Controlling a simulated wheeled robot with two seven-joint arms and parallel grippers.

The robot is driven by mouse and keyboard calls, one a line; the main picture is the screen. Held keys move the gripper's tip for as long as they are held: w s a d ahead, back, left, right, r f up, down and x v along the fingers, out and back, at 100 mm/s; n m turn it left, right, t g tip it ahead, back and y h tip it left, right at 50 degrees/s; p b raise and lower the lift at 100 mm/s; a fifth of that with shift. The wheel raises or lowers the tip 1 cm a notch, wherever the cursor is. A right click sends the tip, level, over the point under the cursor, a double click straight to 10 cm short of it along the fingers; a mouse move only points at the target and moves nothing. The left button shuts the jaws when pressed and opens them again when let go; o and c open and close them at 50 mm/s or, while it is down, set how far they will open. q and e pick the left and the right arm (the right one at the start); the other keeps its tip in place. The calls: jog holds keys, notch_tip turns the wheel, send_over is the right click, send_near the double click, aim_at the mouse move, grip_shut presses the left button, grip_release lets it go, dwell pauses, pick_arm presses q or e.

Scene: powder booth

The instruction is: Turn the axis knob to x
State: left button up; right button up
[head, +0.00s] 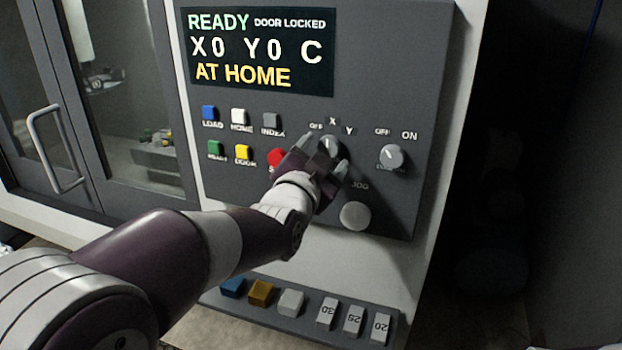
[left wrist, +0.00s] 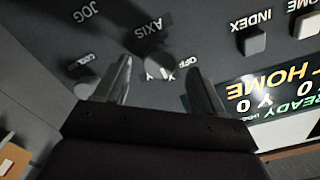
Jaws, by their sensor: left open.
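The axis knob (head: 331,145) is a grey round knob on the machine's dark panel, under the marks OFF, X and Y. Part of it is hidden behind my left gripper (head: 326,155) in the head view. In the left wrist view the axis knob (left wrist: 159,62) appears upside down between the two fingertips of my left gripper (left wrist: 160,65). The jaws are open, with a gap on each side of the knob. A pale pointer line on the knob points roughly upward in the head view; I cannot tell exactly which mark it meets. My right gripper is not in view.
A red button (head: 275,157) sits close left of my gripper. The jog knob (head: 355,215) is below right, and an OFF/ON knob (head: 391,157) is to the right. The display (head: 262,50) reads READY, DOOR LOCKED, X0 Y0 C, AT HOME. A ledge with blocks (head: 291,302) is below.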

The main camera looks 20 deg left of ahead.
pick_arm(q)
jog(key=s+b, duration=0.2)
jog(key=s, duration=0.7)
jog(key=shift+s+a, duration=0.15)
jog(key=shift+s, duration=0.2)
jog(key=s+f+n+g, duration=0.2)
jog(key=s+f+g, duration=0.2)
jog(key=f, duration=0.7)
jog(key=s+a+f+n+g, duration=0.1)
jog(key=s+f+g, duration=0.4)
jog(key=f, duration=0.6)
jog(key=s+a+f+n+g, duration=0.1)
jog(key=s+f+n+g, duration=0.3)
jog(key=f+g, duration=0.3)
notch_tip(320, 180, down, 4)
jog(key=shift+s+f+g+y, duration=0.1)
jog(key=shift+s+g+y, duration=0.2)
jog(key=shift+s, duration=0.1)
